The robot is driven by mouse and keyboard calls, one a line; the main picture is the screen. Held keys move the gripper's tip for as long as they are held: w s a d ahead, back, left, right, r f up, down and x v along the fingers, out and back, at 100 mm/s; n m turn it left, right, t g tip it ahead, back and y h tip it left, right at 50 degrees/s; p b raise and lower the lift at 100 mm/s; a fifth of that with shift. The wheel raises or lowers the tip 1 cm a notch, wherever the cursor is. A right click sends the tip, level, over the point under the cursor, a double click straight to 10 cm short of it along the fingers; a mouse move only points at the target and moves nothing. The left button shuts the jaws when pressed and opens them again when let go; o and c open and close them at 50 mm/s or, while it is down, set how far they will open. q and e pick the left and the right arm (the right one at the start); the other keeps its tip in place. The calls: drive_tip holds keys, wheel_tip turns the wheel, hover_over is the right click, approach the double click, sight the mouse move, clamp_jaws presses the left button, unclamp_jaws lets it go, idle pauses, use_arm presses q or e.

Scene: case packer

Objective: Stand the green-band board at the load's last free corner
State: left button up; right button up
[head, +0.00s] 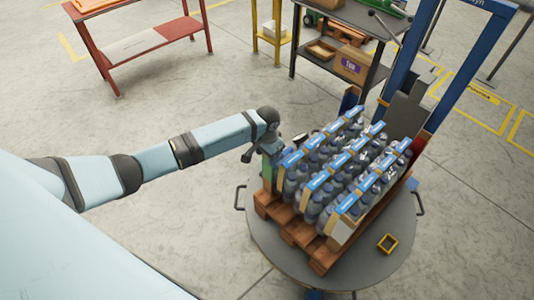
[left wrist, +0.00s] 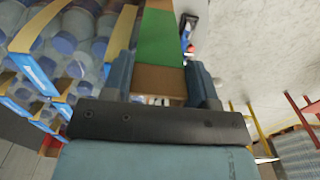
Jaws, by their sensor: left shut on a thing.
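My left gripper (head: 268,148) is shut on the green-band board (head: 267,172) at the left corner of the load. In the left wrist view the two fingers (left wrist: 161,82) lie on either side of the brown board, with its green band (left wrist: 160,38) just beyond them. The board looks upright beside the bottle packs; whether it touches them I cannot tell. The load of blue-capped bottle packs (head: 344,160) stands on a wooden pallet (head: 300,236). The board's foot is partly hidden by the arm and pallet. My right gripper is not in view.
The pallet sits on a round grey turntable (head: 262,248) with side handles. A blue post frame (head: 455,75) stands behind right. A red table (head: 150,38) and a dark shelf with boxes stand farther back. Floor at left is clear.

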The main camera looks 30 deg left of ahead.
use_arm(q)
drive_tip(key=o, duration=0.8)
drive_tip(key=shift+o, duration=0.2)
wheel_tip(320, 180, up, 12)
drive_tip(key=s+d+f+t+h, duration=0.4)
drive_tip(key=s+d+f+t, duration=0.1)
drive_tip(key=s+d+f, duration=0.7)
drive_tip(key=s+a+t, duration=0.1)
drive_tip(key=s+t, duration=0.2)
drive_tip(key=s, duration=0.4)
drive_tip(key=s+a+f+t, duration=0.1)
drive_tip(key=s+a+t, duration=0.1)
drive_tip(key=s, duration=0.5)
drive_tip(key=shift+s+n+t+y+b, duration=0.35)
drive_tip(key=shift+n+t+y+b, duration=0.05)
drive_tip(key=shift+t+b, duration=0.1)
drive_tip(key=shift+a, duration=0.1)
